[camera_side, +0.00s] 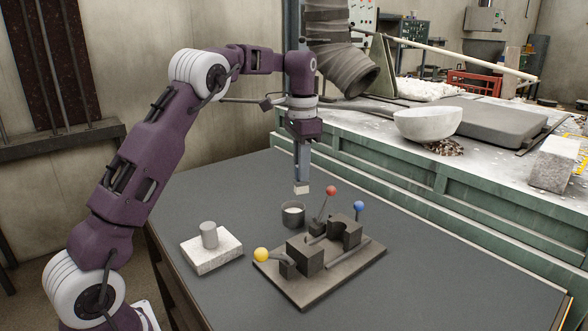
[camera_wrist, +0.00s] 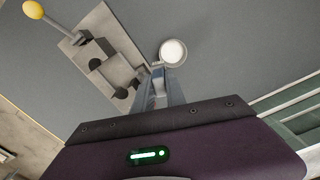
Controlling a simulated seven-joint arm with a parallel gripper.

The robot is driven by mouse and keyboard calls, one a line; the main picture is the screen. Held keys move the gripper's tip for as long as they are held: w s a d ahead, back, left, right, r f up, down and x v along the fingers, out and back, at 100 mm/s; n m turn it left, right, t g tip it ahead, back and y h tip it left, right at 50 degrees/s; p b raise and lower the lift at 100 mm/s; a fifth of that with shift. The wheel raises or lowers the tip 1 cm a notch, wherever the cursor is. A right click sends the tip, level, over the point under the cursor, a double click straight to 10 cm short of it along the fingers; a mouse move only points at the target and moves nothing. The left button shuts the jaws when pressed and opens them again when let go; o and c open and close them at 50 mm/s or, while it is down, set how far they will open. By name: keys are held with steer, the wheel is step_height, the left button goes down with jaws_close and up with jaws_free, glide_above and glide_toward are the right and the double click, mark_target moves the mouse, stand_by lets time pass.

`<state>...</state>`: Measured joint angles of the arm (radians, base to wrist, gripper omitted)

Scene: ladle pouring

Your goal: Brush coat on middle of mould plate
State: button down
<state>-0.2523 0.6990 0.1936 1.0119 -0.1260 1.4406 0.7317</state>
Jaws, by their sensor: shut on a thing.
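My gripper (camera_side: 302,179) is shut on the brush, a small pale block (camera_side: 302,189) that shows at its fingertips and points down. In the wrist view the fingers (camera_wrist: 166,92) reach up to the edge of the coat cup (camera_wrist: 173,51). The dark round cup (camera_side: 293,215) holds white coat and stands on the table, below the brush. The brush is above the cup and apart from it. The grey mould plate (camera_side: 299,291) lies in front of the cup, carrying dark blocks, one with a curved hollow. It also shows in the wrist view (camera_wrist: 121,41).
Levers with a yellow knob (camera_side: 261,255), a red knob (camera_side: 331,190) and a blue knob (camera_side: 359,206) rise from the plate. A pale slab (camera_side: 207,260) bearing a grey cylinder (camera_side: 209,235) lies left. A green bench (camera_side: 440,190) with a bowl (camera_side: 428,124) stands behind. The table's right is clear.

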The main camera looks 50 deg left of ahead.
steer(key=s+d+r+m, duration=0.1)
steer(key=s+d+m, duration=0.2)
steer(key=d+m, duration=1)
steer(key=shift+m, duration=0.6)
steer(key=shift+a+f, duration=0.15)
steer(key=shift+f, duration=1.4)
steer(key=shift+a+f, duration=0.15)
steer(key=shift+f, duration=1.45)
steer(key=shift+a+f, duration=0.15)
steer(key=shift+f, duration=1.4)
steer(key=shift+f, duration=0.55)
